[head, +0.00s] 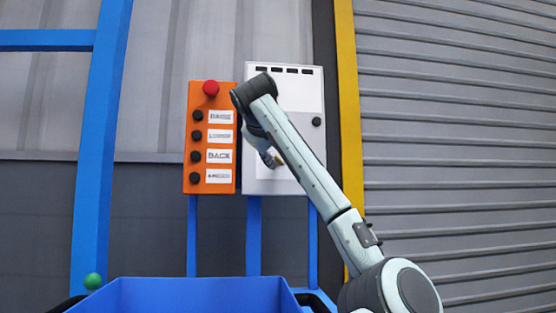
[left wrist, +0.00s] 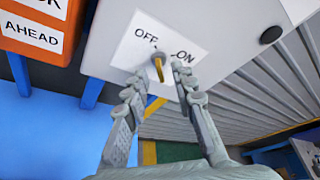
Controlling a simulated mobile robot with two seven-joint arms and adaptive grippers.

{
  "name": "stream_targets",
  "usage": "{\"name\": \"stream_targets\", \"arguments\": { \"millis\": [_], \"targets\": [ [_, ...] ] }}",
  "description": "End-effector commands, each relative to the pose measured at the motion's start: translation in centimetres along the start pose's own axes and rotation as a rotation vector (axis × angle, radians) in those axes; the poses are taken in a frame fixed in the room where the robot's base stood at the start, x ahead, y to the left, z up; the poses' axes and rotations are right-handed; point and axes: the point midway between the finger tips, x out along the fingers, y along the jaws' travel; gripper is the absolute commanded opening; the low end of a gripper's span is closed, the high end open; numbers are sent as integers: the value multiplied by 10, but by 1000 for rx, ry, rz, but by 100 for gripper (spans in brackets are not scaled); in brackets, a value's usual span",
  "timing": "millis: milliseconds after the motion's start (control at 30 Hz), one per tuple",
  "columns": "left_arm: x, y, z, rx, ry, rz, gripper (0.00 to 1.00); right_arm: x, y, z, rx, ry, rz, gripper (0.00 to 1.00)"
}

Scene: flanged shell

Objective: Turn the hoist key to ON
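The hoist key (left wrist: 158,68) is a small yellow-tan lever on a white label (left wrist: 188,50) marked OFF on the left and ON on the right. The label is on the pale grey panel box (head: 284,88). My left gripper (left wrist: 163,90) is open, with one finger on each side of the key in the left wrist view. Its fingertips appear apart from the key; whether they reach around it I cannot tell. In the head view the gripper (head: 272,157) is partly hidden behind my arm, in front of the panel's lower part. My right gripper is not in view.
An orange button box (head: 203,132) with a red knob (head: 210,88) and several black buttons is left of the panel. A black knob (head: 316,121) is on the panel's right side. A blue bin (head: 200,294) is below. A yellow post (head: 348,120) and grey shutter are right.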

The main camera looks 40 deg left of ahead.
Motion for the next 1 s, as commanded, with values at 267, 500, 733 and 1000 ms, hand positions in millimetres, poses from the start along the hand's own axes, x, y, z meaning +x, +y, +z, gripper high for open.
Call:
{"name": "stream_targets", "arguments": {
  "millis": [267,500,733,1000],
  "targets": [
    [20,0,0,0,0,0,26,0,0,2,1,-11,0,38],
    [20,0,0,0,-1,0,22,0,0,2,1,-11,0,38],
    [20,0,0,0,-1,0,0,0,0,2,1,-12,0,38],
    [20,0,0,3,-1,1,0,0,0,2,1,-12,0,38]
  ]
}}
